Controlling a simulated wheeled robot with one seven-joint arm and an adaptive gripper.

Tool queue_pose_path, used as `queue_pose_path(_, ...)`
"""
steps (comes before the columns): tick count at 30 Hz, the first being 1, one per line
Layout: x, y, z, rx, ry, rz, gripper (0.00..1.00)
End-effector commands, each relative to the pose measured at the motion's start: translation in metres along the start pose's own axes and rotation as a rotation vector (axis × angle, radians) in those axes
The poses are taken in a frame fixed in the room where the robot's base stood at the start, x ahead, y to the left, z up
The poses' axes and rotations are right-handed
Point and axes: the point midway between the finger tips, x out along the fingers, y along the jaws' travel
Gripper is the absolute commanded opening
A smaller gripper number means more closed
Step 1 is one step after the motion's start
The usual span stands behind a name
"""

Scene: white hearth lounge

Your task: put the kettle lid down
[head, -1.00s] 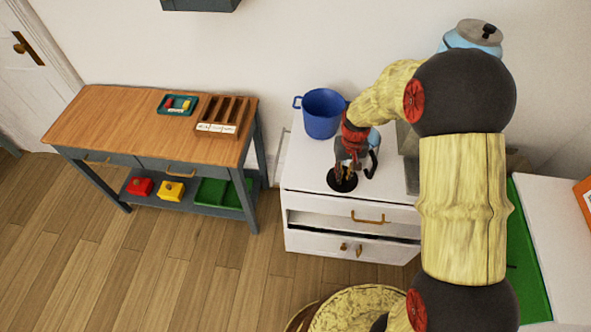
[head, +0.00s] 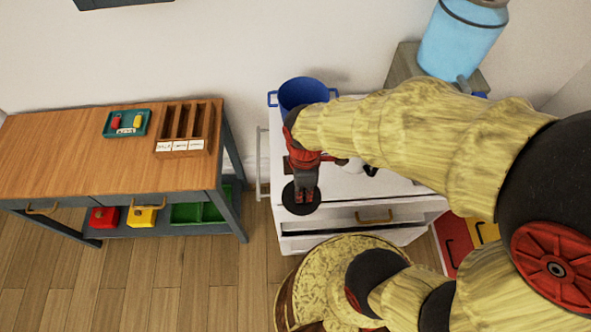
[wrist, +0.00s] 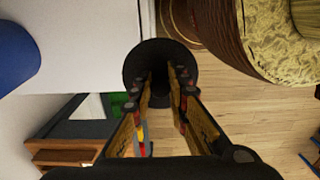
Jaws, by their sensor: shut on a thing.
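The kettle lid is a flat black disc (head: 301,198). It shows in the head view at the front left edge of the white cabinet's top and in the wrist view (wrist: 133,66) just beyond the fingers. My gripper (head: 306,188) points down and is shut on the lid's middle; its fingers also show in the wrist view (wrist: 161,88). In the wrist view, wooden floor lies beside and below the lid. The kettle is mostly hidden behind my arm; a small pale and black part (head: 354,166) shows beside the gripper.
A blue pot (head: 303,92) stands at the back of the white cabinet (head: 345,218). A light-blue can (head: 461,42) stands on a grey block to the right. A wooden-topped table (head: 60,150) with a small green tray (head: 109,131) and slotted rack (head: 185,147) stands left. Floor between them is clear.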

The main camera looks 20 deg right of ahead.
Motion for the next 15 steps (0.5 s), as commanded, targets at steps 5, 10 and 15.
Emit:
queue_pose_path(5,0.02,0.037,0.0,0.005,-0.001,-0.002,0.0)
queue_pose_path(10,0.037,0.076,-0.001,0.005,-0.001,-0.002,0.0)
queue_pose_path(15,0.065,0.103,-0.001,0.004,-0.001,-0.004,0.0)
